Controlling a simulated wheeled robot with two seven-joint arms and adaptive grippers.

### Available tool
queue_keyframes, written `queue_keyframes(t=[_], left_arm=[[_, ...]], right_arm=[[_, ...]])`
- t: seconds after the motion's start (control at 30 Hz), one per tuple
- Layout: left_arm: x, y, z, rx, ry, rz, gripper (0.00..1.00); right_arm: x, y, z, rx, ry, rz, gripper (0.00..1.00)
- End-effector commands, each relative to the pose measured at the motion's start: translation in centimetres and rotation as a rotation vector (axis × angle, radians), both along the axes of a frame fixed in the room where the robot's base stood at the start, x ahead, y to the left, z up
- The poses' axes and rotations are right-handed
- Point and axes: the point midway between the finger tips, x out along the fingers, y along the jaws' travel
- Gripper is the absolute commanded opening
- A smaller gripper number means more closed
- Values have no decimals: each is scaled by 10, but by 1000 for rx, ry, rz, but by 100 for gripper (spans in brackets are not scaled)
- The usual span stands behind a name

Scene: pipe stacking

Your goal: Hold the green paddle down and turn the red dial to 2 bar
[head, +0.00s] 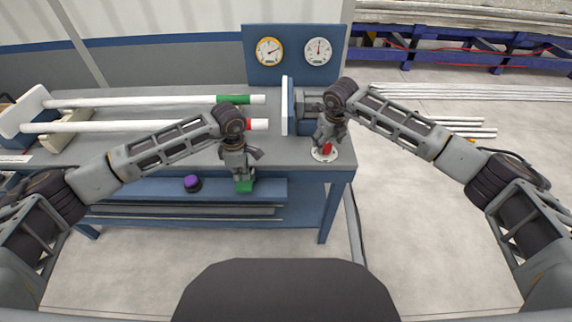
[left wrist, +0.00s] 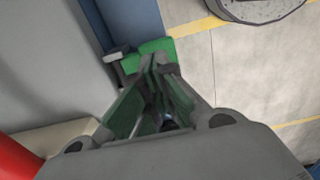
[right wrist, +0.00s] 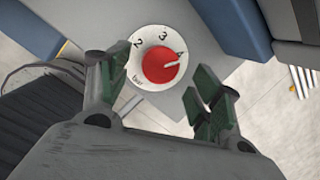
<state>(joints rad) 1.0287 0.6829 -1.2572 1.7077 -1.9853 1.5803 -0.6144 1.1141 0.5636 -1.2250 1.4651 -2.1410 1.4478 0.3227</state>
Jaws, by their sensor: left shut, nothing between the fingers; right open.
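The green paddle (head: 244,187) sticks out at the front edge of the bench. My left gripper (head: 241,172) is shut and empty, with its fingertips right at the paddle; the left wrist view shows the green paddle (left wrist: 157,46) just past the fingertips (left wrist: 160,68). I cannot tell whether they press on it. The red dial (head: 327,149) sits on a white round plate at the bench's right end. My right gripper (head: 325,140) is open above it.
A yellow-rimmed gauge (head: 269,51) and a white-rimmed gauge (head: 318,51) are on the blue back panel. A purple knob (head: 192,183) is on the bench front, left of the paddle. White pipes (head: 170,101) with green and red ends lie along the bench (head: 85,155).

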Motion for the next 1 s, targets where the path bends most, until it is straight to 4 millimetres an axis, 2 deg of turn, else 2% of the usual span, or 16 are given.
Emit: queue_keyframes(t=[0.37, 1.0], left_arm=[[0, 0, -1, 0, 0, 0, 0], [0, 0, -19, 1, 0, 0, 0]], right_arm=[[0, 0, 0, 0, 0, 0, 64], [0, 0, 0, 0, 0, 0, 64]])
